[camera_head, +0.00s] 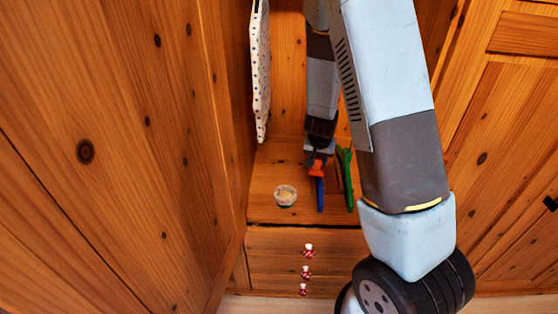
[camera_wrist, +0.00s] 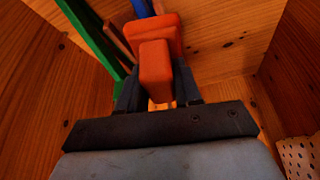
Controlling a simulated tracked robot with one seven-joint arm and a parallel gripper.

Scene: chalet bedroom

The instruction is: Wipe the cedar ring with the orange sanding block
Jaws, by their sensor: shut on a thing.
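My gripper (camera_head: 318,155) reaches down into the wooden cupboard and is shut on the orange sanding block (camera_head: 316,168). In the wrist view the block (camera_wrist: 155,62) sits between the two dark fingers of my gripper (camera_wrist: 157,88), its wider end beyond the fingertips. A small pale round thing (camera_head: 285,195) with a cream-coloured middle stands on the cupboard floor, left of the block and apart from it. It may be the cedar ring; I cannot tell for sure. It does not show in the wrist view.
Red-and-white knobs (camera_head: 307,251) are on the front below.

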